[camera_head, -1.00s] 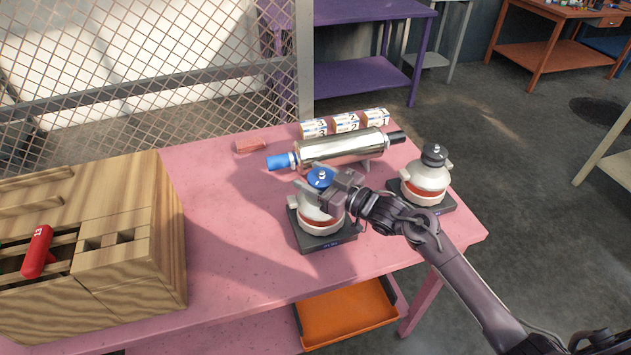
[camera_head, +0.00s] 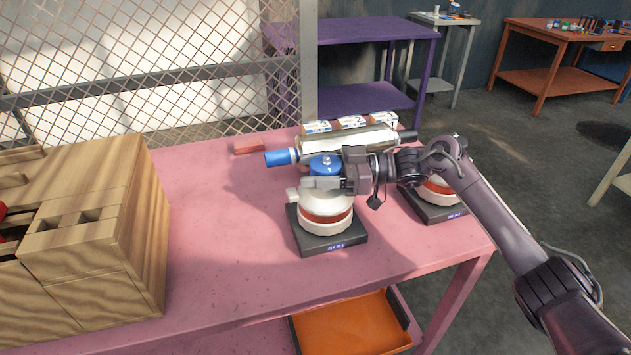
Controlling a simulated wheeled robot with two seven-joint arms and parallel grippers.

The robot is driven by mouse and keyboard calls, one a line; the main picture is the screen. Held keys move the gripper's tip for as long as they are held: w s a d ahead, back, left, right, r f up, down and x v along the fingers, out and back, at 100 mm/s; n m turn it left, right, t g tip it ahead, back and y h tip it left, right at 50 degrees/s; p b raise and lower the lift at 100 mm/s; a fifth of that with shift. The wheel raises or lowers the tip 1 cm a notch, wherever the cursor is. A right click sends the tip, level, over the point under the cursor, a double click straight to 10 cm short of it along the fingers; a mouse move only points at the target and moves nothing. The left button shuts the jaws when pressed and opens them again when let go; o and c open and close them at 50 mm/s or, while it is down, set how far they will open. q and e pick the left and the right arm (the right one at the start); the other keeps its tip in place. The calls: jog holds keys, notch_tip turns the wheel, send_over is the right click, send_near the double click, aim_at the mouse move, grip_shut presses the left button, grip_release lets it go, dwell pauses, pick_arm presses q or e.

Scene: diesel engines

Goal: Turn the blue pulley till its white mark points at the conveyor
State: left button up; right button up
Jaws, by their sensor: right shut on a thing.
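The blue pulley (camera_head: 325,165) sits on top of the nearer diesel engine (camera_head: 326,211), a white and red body on a black base. A pale bolt shows at the pulley's centre; I cannot make out its white mark. My right gripper (camera_head: 323,183) comes in from the right, level with the pulley, and is shut on it. Its fingers hide the pulley's near side. My left gripper is not in view. I cannot pick out a conveyor for certain; a silver cylinder (camera_head: 365,142) with a blue end lies behind the engine.
A second engine (camera_head: 437,190) stands to the right, partly hidden by my right arm. Several labelled boxes (camera_head: 350,123) line the back. A wooden block structure (camera_head: 95,225) fills the left. The pink table (camera_head: 220,225) is clear between. An orange tray (camera_head: 345,325) is below.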

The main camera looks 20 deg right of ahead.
jog(key=shift+r, duration=0.1)
dwell(0.4)
jog(key=o, duration=1)
jog(key=shift+d, duration=0.1)
jog(key=b+v, duration=0.2)
jog(key=v, duration=0.5)
jog(key=shift+w, duration=0.1)
jog(key=shift+d, duration=0.35)
